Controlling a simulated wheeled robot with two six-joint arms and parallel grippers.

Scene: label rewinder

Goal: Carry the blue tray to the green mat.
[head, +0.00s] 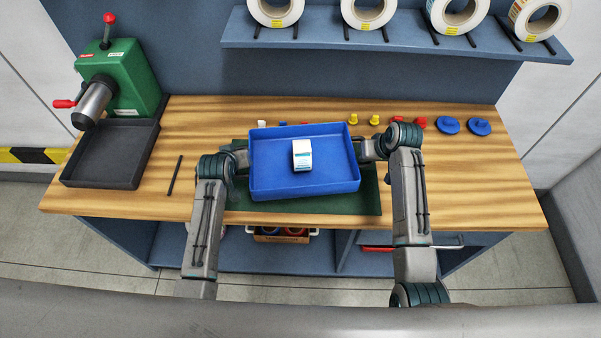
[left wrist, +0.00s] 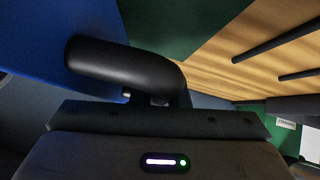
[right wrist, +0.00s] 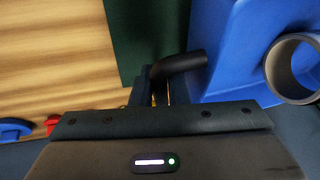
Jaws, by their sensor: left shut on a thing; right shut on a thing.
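The blue tray (head: 270,185) is over the green mat (head: 370,200) in the head view, held between my two grippers. A white label roll (head: 302,155) stands in the tray. My left gripper (head: 243,158) is shut on the tray's left side, and my right gripper (head: 360,150) is shut on its right side. The tray's blue wall (left wrist: 50,45) and the mat (left wrist: 165,25) show in the left wrist view. The right wrist view shows the tray (right wrist: 220,60) beside the mat (right wrist: 145,35). I cannot tell whether the tray touches the mat.
A green rewinder (head: 130,75) and a black tray (head: 110,155) are at the left of the wooden table (head: 470,180). A thin black rod (head: 175,175) lies nearby. Yellow, red and blue small parts (head: 448,125) line the back right. Label rolls sit on the upper shelf (head: 400,35).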

